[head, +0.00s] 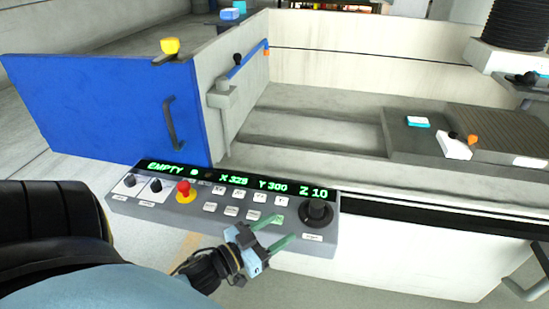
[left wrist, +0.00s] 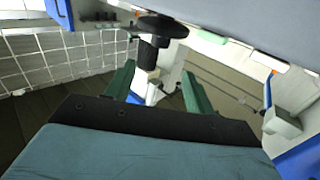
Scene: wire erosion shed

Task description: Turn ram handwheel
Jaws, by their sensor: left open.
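The ram handwheel appears to be the black round wheel (head: 316,216) at the right end of the grey control panel (head: 325,240) in the head view. In the left wrist view, which looks upside down, it is a black disc (left wrist: 162,26) with a stubby black grip. My left gripper (head: 281,228) is open and empty, with its green fingers just left of and below the wheel in the head view. In the left wrist view, the grip lies beyond and between the fingertips (left wrist: 157,68); I see no contact. My right gripper is not in view.
The panel holds several buttons, a red stop knob (head: 184,190) and a lit display (head: 230,180) reading EMPTY, X 328, Y 300, Z 10. Behind it stand the machine tank (head: 370,60) and blue door (head: 90,105). Free floor shows below the panel.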

